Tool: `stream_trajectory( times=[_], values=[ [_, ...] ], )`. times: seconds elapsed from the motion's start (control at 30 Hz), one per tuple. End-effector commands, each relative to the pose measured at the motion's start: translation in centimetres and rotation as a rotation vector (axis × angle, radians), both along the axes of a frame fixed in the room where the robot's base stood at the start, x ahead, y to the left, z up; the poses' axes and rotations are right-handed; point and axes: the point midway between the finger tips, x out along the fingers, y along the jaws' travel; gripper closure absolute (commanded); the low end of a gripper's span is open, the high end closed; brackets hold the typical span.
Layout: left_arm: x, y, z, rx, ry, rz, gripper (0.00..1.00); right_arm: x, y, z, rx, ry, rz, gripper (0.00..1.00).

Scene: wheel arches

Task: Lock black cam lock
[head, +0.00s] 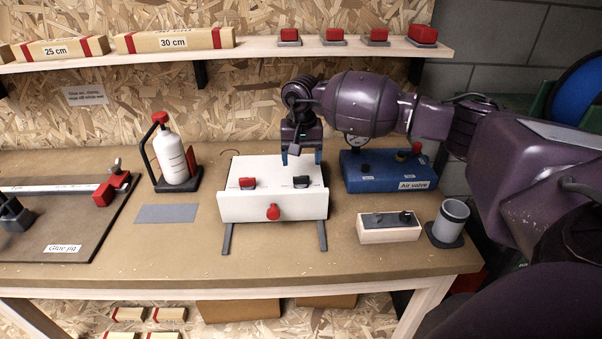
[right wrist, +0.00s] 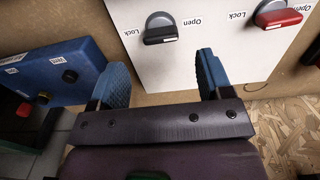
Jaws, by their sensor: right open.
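The black cam lock (head: 301,182) sits on the right part of the top of a white box (head: 240,207). In the right wrist view the black cam lock (right wrist: 160,28) has a round base and a short bar handle, between the words Lock and Open. I cannot tell which word its handle is set to. My right gripper (head: 302,159) is open and empty, just behind and above the black cam lock. Its two blue fingers (right wrist: 162,65) are apart, clear of the handle. My left gripper is not in view.
A red cam lock (head: 247,183) is on the same box, left of the black one, and a red knob (head: 273,212) is on its front. A blue air valve box (head: 365,180) stands to the right, near my arm. A wooden block (head: 388,235) and grey cup (head: 452,218) stand front right.

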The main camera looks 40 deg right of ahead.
Motion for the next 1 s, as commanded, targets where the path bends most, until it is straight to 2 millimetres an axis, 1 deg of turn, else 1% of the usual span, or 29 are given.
stream_trajectory(
  times=[0.03, 0.1, 0.3, 0.5, 0.77, 0.87, 1.0],
  values=[
    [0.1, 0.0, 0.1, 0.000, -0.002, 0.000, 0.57, 0.0, 0.1, -0.9, 0.002, 0.001, -0.001, 0.28],
    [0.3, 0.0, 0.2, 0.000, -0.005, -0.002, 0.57, -0.1, 0.1, -2.0, 0.002, 0.003, -0.001, 0.28],
    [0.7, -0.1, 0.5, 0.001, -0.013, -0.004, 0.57, 0.0, 0.0, -4.4, 0.002, 0.001, 0.000, 0.28],
    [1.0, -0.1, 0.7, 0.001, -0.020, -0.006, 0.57, 0.0, 0.0, -5.4, 0.002, -0.001, -0.001, 0.28],
    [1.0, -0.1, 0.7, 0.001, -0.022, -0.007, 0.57, 0.0, 0.0, -5.5, 0.002, -0.001, -0.001, 0.28],
    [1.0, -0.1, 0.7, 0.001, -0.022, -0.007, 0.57, 0.0, 0.0, -5.5, 0.002, -0.001, 0.000, 0.41],
    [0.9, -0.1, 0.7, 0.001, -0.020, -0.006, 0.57, 0.0, 0.0, -5.5, 0.002, -0.001, 0.000, 0.63]
  ],
)
